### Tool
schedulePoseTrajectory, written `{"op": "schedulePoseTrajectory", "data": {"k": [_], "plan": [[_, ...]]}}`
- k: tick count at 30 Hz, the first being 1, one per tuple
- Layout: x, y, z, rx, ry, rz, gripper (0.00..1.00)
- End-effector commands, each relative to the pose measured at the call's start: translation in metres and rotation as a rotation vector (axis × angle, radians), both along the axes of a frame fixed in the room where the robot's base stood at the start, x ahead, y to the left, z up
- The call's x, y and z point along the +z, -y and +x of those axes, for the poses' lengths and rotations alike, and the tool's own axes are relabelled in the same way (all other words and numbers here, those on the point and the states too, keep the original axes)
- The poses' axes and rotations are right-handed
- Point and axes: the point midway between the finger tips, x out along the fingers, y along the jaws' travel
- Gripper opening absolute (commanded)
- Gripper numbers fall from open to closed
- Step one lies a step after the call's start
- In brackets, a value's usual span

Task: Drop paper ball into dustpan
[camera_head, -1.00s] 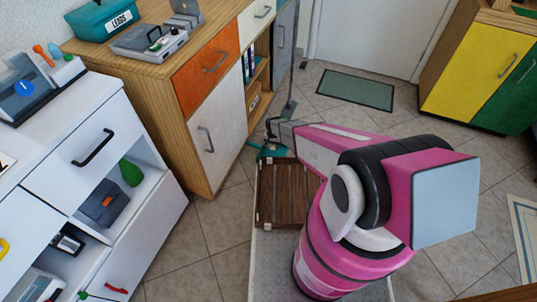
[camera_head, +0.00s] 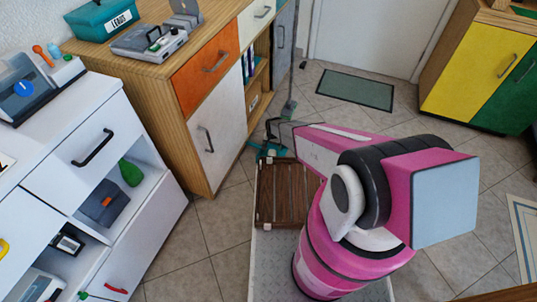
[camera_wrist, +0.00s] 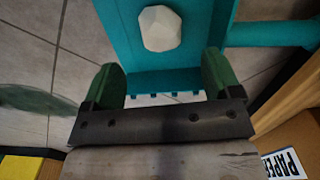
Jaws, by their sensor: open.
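The teal dustpan (camera_wrist: 150,70) fills the top middle of the wrist view, its handle running off to the right. The white faceted paper ball (camera_wrist: 161,28) shows against the inside of the dustpan, beyond my fingertips and apart from them. Whether it rests on the pan's floor I cannot tell. My gripper (camera_wrist: 161,72) is open, its two green fingers apart with nothing between them. In the head view the dustpan (camera_head: 268,151) is a small teal patch on the floor beside the wooden cabinet, below my gripper (camera_head: 272,128).
A wooden cabinet (camera_head: 180,115) with an orange drawer stands close to the left of my gripper. A box marked PAPER (camera_wrist: 285,165) is at the lower right of the wrist view. A green mat (camera_head: 355,90) lies before the door, with open tiled floor around it.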

Motion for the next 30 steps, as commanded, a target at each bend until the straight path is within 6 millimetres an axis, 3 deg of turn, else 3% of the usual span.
{"op": "schedulePoseTrajectory", "data": {"k": [16,21,30], "plan": [[0.09,0.0,-0.002,0.0,0.001,0.001,0.84],[0.101,0.0,0.0,0.0,0.0,0.0,0.84],[0.101,0.0,0.0,0.0,0.0,0.0,0.84]]}}
